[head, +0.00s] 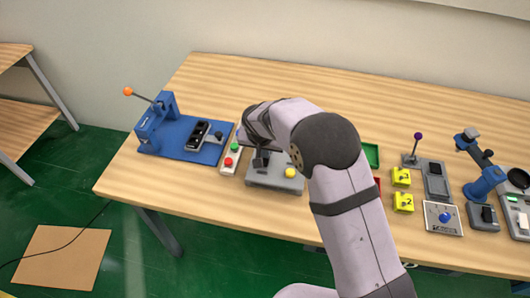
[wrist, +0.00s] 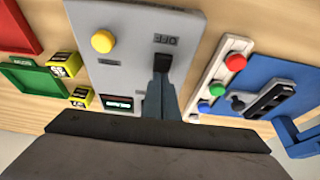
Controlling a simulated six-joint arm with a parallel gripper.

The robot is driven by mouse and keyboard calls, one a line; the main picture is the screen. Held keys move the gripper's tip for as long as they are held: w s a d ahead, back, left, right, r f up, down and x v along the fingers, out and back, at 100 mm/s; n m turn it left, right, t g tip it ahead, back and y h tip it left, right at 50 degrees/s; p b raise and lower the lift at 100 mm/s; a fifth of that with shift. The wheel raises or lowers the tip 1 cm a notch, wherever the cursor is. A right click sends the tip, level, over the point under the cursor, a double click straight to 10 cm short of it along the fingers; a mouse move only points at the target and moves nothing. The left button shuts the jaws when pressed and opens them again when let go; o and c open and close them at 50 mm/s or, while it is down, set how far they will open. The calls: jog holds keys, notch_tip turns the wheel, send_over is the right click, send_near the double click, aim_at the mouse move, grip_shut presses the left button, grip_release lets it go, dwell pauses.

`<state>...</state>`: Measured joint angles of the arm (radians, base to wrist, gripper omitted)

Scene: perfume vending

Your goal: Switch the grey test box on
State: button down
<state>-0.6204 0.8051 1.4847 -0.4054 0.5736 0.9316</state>
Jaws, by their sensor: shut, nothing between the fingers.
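The grey test box (head: 275,182) lies on the table, partly hidden by my arm in the head view. In the wrist view the grey test box (wrist: 128,45) fills the upper middle. It has a yellow button (wrist: 103,41), a small dark label or display (wrist: 116,102) and a printed marking that looks like OFF, upside down. My gripper (wrist: 163,62) is shut and empty, its dark fingertips over the panel beside this marking. The fingers hide the panel behind them, and I cannot tell whether they touch it. In the head view my gripper (head: 262,158) is over the box.
Left of the box in the head view are a light strip with green and red buttons (head: 231,161) and a blue fixture (head: 180,150). To the right are green and red trays, yellow blocks (head: 402,177) and a blue-button box (head: 444,217). The table's back is clear.

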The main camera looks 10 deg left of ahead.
jog(key=shift+s+d+f+b, duration=0.1)
jog(key=shift+s+f+b, duration=0.1)
jog(key=shift+s, duration=0.3)
jog(key=shift+s+f+b, duration=0.1)
jog(key=shift+s+b, duration=0.1)
jog(key=shift+s, duration=0.3)
jog(key=shift+r, duration=0.5)
jog(key=b+v, duration=0.1)
jog(key=v, duration=1.2)
jog(key=shift+w+r, duration=0.3)
jog(key=shift+r, duration=0.05)
jog(key=shift+w+b, duration=0.15)
jog(key=shift+b, duration=0.2)
jog(key=shift+w+r+b, duration=0.2)
jog(key=shift+w+b, duration=0.15)
jog(key=shift+w, duration=0.15)
